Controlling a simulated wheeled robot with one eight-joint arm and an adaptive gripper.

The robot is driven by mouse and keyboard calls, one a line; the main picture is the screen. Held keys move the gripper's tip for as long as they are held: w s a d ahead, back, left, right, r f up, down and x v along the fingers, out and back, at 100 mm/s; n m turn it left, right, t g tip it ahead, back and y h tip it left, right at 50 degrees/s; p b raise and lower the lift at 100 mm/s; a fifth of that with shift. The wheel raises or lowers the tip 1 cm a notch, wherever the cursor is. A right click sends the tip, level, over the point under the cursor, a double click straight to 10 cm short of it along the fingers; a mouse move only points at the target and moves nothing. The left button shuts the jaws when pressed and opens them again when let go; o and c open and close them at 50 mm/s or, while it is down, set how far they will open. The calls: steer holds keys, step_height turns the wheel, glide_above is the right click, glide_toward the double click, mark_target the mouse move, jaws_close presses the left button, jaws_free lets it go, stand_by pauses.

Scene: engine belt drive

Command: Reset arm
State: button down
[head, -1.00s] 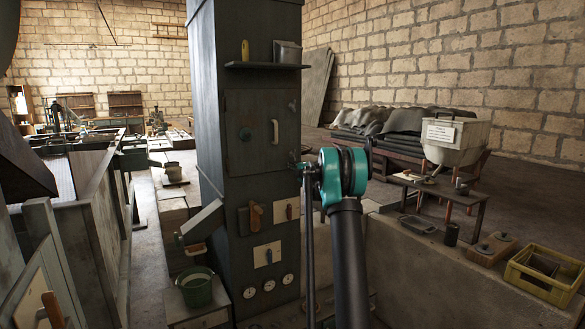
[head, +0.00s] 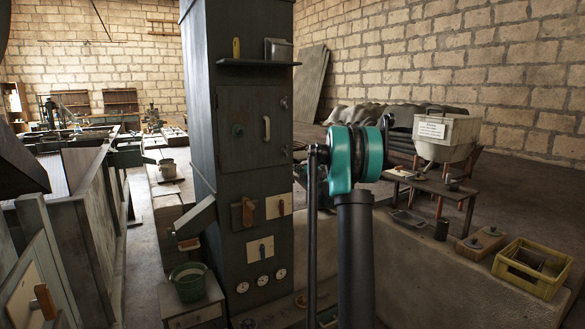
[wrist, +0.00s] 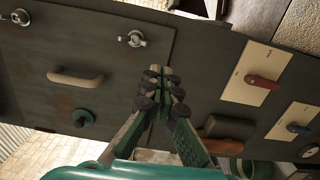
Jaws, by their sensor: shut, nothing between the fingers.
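My gripper (wrist: 162,82) shows in the wrist view with its dark-padded fingers together and nothing between them. It is in front of the dark cabinet (wrist: 40,50); whether it touches the cabinet cannot be told. My arm, with a teal joint, rises right of the cabinet (head: 207,100) in the head view. The gripper itself cannot be made out there. The cabinet door has a pale handle (head: 266,128), also visible in the wrist view (wrist: 75,77). A brown lever (head: 248,212) is below the door, and it shows near the fingers in the wrist view (wrist: 228,128).
Plates with a red lever (wrist: 262,80) and a blue lever (wrist: 297,127) are on the cabinet. A green bucket (head: 187,281) stands lower left of it. A low table (head: 440,186), a white bin (head: 446,136) and a yellow crate (head: 528,268) are at right.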

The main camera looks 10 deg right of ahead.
steer(key=s+d+r+m+h, duration=0.25)
steer(key=s+m+h, duration=0.35)
steer(key=s+m, duration=0.3)
steer(key=s+f+m+g+h, duration=0.1)
steer(key=s+f+m+h, duration=0.15)
steer(key=s, duration=0.45)
steer(key=s+f+m+g+h, duration=0.1)
steer(key=s+f+m+g, duration=0.1)
steer(key=s+m, duration=0.3)
steer(key=s+a+f+m+g+y, duration=0.1)
steer(key=s+a+f+g, duration=0.2)
steer(key=s+a+f, duration=0.2)
steer(key=s+a+f+m+g+y, duration=0.1)
steer(key=s+a+f+g, duration=0.3)
steer(key=s+f, duration=0.8)
steer(key=s+a+f+m+g+y, duration=0.2)
steer(key=s+a+f, duration=0.4)
steer(key=s, duration=1.5)
step_height(320, 180, down, 2)
steer(key=shift+s+f+g+y, duration=0.2)
steer(key=shift+g+y, duration=0.5)
steer(key=shift+y, duration=0.05)
